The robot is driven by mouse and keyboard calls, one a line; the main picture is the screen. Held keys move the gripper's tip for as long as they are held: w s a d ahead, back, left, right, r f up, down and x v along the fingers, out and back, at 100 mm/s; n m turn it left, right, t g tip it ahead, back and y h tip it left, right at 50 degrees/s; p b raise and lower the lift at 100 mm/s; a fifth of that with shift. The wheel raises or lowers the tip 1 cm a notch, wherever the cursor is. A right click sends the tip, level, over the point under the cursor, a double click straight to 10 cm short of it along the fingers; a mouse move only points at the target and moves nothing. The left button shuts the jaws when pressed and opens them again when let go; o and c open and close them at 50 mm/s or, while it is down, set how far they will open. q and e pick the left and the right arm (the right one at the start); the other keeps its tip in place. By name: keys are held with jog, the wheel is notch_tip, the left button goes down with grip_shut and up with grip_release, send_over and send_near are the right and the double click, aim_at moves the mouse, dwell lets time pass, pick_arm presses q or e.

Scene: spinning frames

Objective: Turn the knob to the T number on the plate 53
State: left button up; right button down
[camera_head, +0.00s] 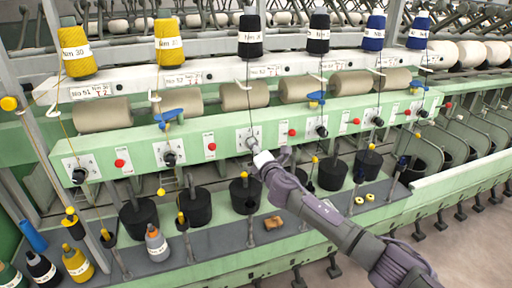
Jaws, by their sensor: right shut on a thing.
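The plate that seems to read No 53 (263,71) is on the white rail, right of the plates marked 51 (92,91) and 52 (182,79); its T number is too small to read surely. Below it, on the green panel, is a white dial plate (243,133) with a knob, largely covered by my gripper. My right gripper (255,149) comes in from the lower right and is shut on this knob. The knob's pointing direction is hidden. My left gripper is not in view.
Other dark knobs, such as one at the left (79,176) and one at the right (321,131), line the green panel (225,160) with red buttons (211,147) between them. Yarn cones (250,36) stand above. Black pots (243,196) and a grey shelf (205,246) lie below.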

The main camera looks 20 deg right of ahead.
jog(key=shift+f+n, duration=0.15)
jog(key=shift+n, duration=0.15)
jog(key=c, duration=0.8)
grip_release()
jog(key=shift+s, duration=0.15)
jog(key=s, duration=1.1)
jog(key=shift+s+d, duration=0.2)
jog(key=shift+s, duration=0.2)
